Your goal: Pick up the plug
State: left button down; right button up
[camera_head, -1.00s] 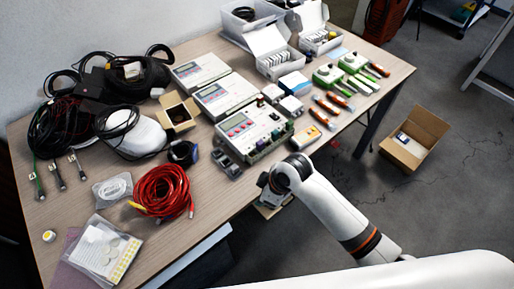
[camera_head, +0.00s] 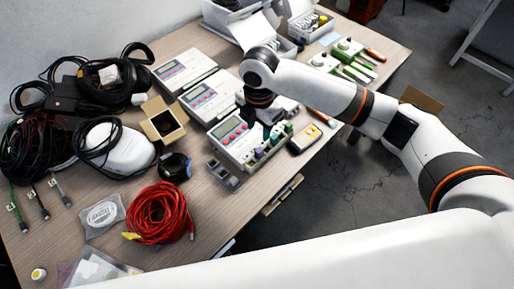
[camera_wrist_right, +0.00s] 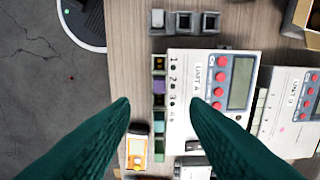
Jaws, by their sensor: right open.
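A white unit with a screen and red buttons (camera_head: 231,130) stands near the table's front edge; in the right wrist view it reads "UNIT A" (camera_wrist_right: 205,62). Small coloured plug-like pieces sit in a row along its side, including a purple one (camera_wrist_right: 158,86) and a teal one (camera_wrist_right: 158,128). I cannot tell which piece is the plug. My right gripper (camera_wrist_right: 159,102) is open above this row, its dark green fingers apart with nothing held between them. In the head view the right gripper (camera_head: 268,120) partly hides the unit. My left gripper is not in view.
Grey square blocks (camera_head: 223,174) and an orange-yellow device (camera_head: 304,139) flank the unit. Red cable (camera_head: 160,212), black cables and a small open box (camera_head: 163,120) lie left. Two similar units stand behind. Bare tabletop (camera_head: 215,215) shows near the front edge.

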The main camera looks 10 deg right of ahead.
send_over(259, 150)
notch_tip(259, 150, down, 5)
jog(key=shift+r, duration=0.2)
jog(key=shift+f+p, duration=0.3)
jog(key=shift+f, duration=0.25)
notch_tip(259, 150, down, 4)
jog(key=shift+f+p, duration=0.2)
jog(key=shift+p, duration=0.25)
jog(key=shift+f, duration=0.35)
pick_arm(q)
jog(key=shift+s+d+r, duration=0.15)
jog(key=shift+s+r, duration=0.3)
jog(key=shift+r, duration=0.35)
pick_arm(e)
jog(key=shift+c, duration=0.3)
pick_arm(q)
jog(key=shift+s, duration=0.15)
pick_arm(e)
grip_shut()
